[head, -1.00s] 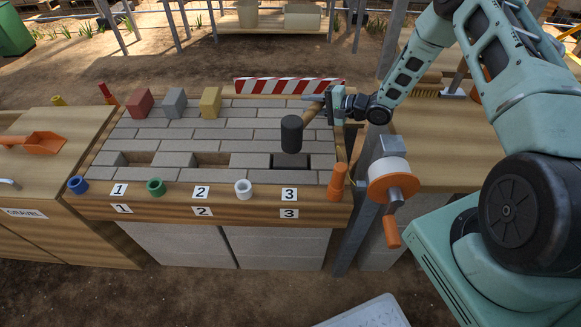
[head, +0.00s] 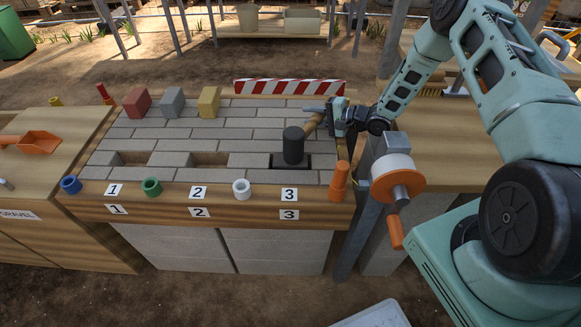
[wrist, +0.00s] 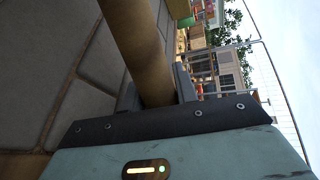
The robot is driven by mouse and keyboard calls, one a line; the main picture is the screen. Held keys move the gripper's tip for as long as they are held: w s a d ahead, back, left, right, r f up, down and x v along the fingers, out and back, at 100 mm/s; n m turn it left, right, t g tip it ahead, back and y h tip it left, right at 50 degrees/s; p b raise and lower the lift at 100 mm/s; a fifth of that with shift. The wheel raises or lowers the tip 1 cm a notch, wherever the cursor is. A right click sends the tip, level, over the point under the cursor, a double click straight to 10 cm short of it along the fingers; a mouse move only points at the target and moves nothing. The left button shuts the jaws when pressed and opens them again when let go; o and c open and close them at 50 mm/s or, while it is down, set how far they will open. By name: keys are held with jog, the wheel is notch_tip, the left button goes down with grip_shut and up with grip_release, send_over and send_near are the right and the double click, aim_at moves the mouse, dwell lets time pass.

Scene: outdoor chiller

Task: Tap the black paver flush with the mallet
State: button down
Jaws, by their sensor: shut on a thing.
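The mallet has a dark cylindrical head (head: 293,146) and a wooden handle (head: 314,123). My gripper (head: 330,115) is shut on the handle at the right of the paved table. The handle also shows between the fingers in the wrist view (wrist: 142,55). The mallet head is upright over the black paver (head: 276,160) in the slot behind label 3. It looks to be touching the paver or very close to it, and it hides much of it. I cannot tell whether the paver is flush.
Two open slots lie behind label 1 (head: 133,158) and label 2 (head: 210,159). Red (head: 136,102), grey (head: 171,102) and yellow (head: 209,102) blocks stand at the back left. An orange cylinder (head: 338,181) and a reel (head: 397,181) stand at the right. A striped barrier (head: 290,87) lines the back.

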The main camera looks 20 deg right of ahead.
jog(key=d+r+p, duration=0.5)
jog(key=d+r, duration=0.4)
jog(key=d, duration=0.3)
jog(key=shift+r, duration=0.3)
